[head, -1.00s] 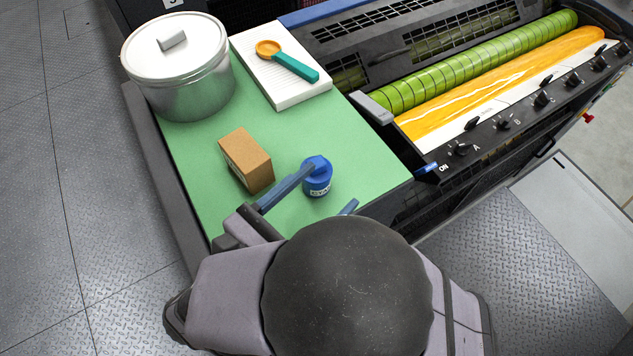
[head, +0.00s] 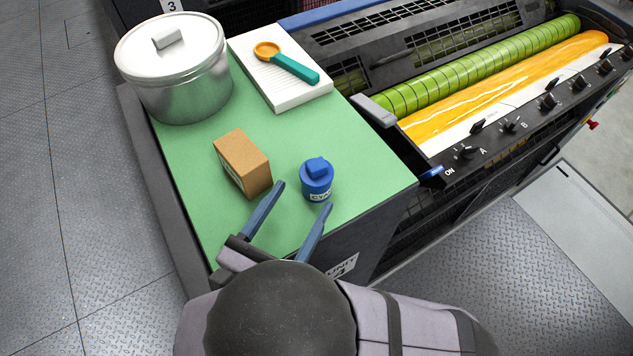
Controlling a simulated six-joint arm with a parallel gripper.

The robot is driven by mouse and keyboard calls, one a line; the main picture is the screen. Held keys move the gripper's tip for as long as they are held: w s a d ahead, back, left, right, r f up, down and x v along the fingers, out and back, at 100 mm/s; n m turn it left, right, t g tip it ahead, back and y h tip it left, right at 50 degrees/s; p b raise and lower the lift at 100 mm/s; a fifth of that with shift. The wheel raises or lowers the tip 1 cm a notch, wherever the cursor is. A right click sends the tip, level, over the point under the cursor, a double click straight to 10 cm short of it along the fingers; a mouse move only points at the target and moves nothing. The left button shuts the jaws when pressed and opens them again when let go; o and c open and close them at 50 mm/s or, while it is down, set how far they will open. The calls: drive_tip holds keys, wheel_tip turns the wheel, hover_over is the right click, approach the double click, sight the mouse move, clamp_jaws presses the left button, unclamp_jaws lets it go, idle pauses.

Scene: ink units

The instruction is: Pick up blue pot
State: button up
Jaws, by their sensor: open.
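The blue pot (head: 316,183) is a small round jar with a blue lid and a white label on its front. It stands upright on the green mat (head: 310,110), near the mat's front edge. My gripper (head: 304,194) is open and empty, with two blue-grey fingers. The left fingertip is left of the pot, between it and the brown box. The right fingertip is just in front of the pot's base. I cannot tell whether either finger touches the pot.
A brown box (head: 243,163) stands close left of the pot. A lidded metal can (head: 178,75) is at the back left. A white pad (head: 295,92) holds a spoon (head: 287,62) with a teal handle. A machine with green and orange rollers (head: 480,72) is at the right.

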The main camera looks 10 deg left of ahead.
sight(309, 188)
drive_tip(key=shift+p+x, duration=0.9)
drive_tip(key=shift+x, duration=1.6)
drive_tip(key=shift+f, duration=0.1)
drive_tip(key=c, duration=1.6)
